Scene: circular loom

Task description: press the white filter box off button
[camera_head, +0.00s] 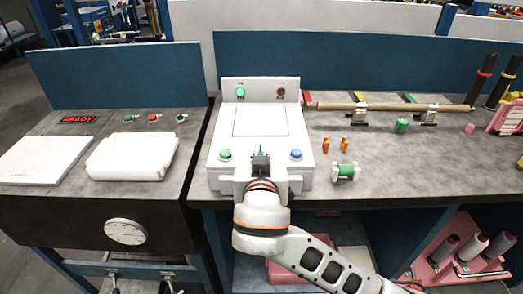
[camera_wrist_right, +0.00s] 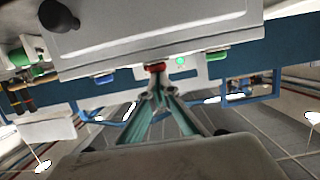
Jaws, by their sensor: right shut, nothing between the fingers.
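The white filter box (camera_head: 305,155) stands on the grey bench in the middle of the head view. It has a lit green lamp (camera_head: 240,92) and a dark red lamp (camera_head: 280,93) on its back panel. A green button (camera_head: 225,154) and a blue button (camera_head: 295,154) sit at its front. My right gripper (camera_head: 260,152) is shut and empty, between these buttons, hiding the front middle. In the right wrist view, a red button-like piece (camera_wrist_right: 157,67) shows at the fingertips (camera_wrist_right: 158,82). I cannot tell whether they touch. My left gripper is out of view.
A green spool (camera_head: 345,171) and two orange pegs (camera_head: 335,145) stand right of the box. A wooden rod (camera_head: 390,106) lies on holders behind. A white block (camera_head: 132,158) and small buttons (camera_head: 153,117) are on the left bench, across a gap.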

